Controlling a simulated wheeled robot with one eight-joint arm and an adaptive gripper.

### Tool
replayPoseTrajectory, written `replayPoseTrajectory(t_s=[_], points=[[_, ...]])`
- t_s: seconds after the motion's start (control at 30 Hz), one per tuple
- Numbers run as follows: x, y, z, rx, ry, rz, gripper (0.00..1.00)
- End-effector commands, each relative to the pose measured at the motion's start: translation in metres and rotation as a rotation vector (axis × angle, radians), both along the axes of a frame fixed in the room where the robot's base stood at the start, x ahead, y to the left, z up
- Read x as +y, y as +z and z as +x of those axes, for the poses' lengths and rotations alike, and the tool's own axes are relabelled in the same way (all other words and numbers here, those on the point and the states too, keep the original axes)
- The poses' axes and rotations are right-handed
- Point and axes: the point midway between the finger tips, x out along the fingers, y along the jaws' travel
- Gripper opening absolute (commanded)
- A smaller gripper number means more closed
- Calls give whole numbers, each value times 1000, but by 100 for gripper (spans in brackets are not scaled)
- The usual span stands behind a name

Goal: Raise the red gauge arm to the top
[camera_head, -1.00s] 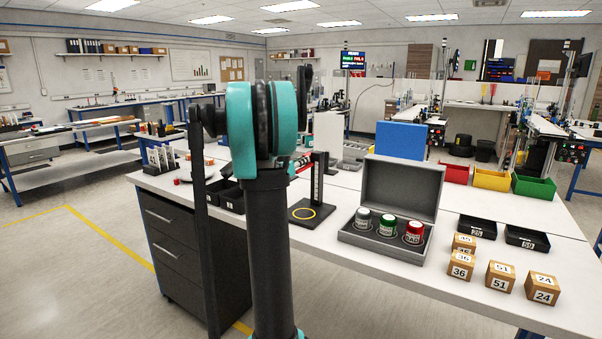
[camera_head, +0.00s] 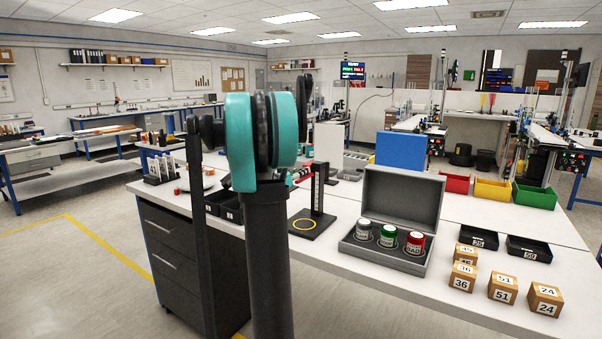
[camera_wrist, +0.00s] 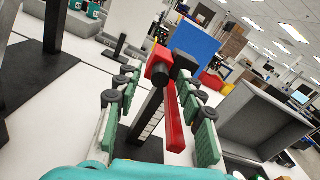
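The gauge is a dark upright post (camera_head: 317,188) with a pale scale on a black base (camera_head: 311,227) marked with a yellow ring. Its red gauge arm (camera_head: 301,174) shows in the head view only as a small red piece left of the post, partly hidden by my arm. In the wrist view, the red arm (camera_wrist: 173,118) is a long bar with a red block near the post's upper end. My gripper (camera_wrist: 157,98) is open, with green-padded fingers on both sides of the red arm and post. I see gaps at both sides; contact cannot be told.
An open grey case (camera_head: 385,256) with three capped jars stands right of the gauge. Numbered boxes (camera_head: 503,288) and black trays (camera_head: 528,249) lie farther right. Dark bins (camera_head: 231,207) stand left of the gauge. A blue panel (camera_head: 400,149) rises behind.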

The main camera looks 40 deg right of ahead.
Motion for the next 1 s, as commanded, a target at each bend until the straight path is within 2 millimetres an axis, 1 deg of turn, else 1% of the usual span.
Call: replayPoseTrajectory(t_s=[0.03,0.3,0.4,0.5,0.7,1.0], points=[[10,0,-4,0,4,0,39],[61,0,-24,0,4,0,39],[76,0,-31,0,4,0,39],[87,0,-35,0,4,0,39],[95,0,-39,0,1,0,39],[95,0,-39,0,1,0,39]])
